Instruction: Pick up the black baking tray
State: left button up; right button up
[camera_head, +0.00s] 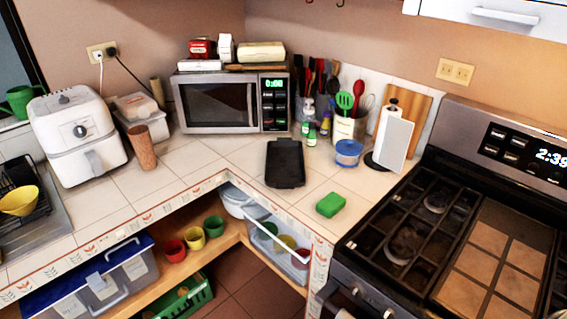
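The black baking tray (285,164) lies flat on the white tiled counter (222,160), in front of the microwave and near the counter's inner corner. It is dark and rectangular with rounded corners, and its long side runs from back to front. Nothing rests on it or covers it. Neither my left gripper nor my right gripper shows in the head view.
A microwave (215,104) stands behind the tray. The stove (440,240) is front right. The counter left of the tray is clear.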

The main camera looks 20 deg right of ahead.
aim_at(285, 168)
jog(key=i+j, duration=0.1)
jog(key=i, duration=0.7)
jog(key=z, duration=1.6)
